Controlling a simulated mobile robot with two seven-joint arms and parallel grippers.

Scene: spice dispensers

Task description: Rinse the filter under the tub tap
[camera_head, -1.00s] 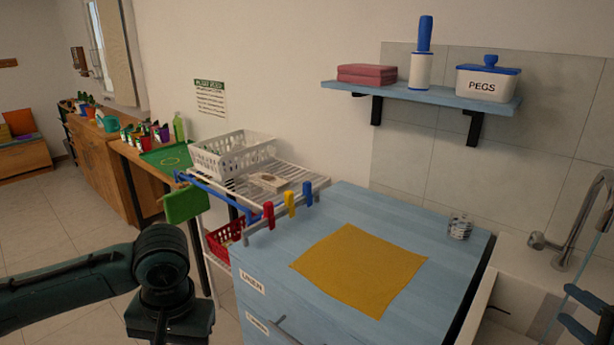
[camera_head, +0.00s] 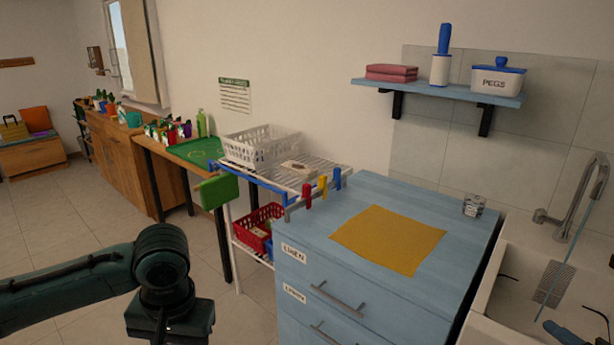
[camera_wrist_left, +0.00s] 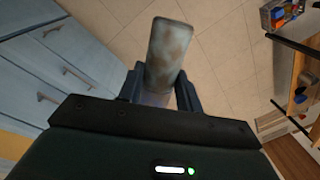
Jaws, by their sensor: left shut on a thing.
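The filter (camera_wrist_left: 168,55) is a pale grey piece with brown stains. In the left wrist view it stands between the fingers of my left gripper (camera_wrist_left: 160,88), which is shut on it. The floor and the blue drawers lie beyond it. In the head view my left arm comes in at the lower left, and its fingers and the filter are out of frame. The metal tap (camera_head: 578,195) rises at the right over the white tub (camera_head: 495,292), well to the right of my left arm. My right gripper does not show.
A blue drawer cabinet (camera_head: 375,188) with a yellow cloth (camera_head: 390,238) stands left of the tub. A wire rack (camera_head: 310,172) with baskets is behind it. A ridged grey panel (camera_head: 552,282) and a dark blue item (camera_head: 570,335) are at the tub. Floor at the lower left is clear.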

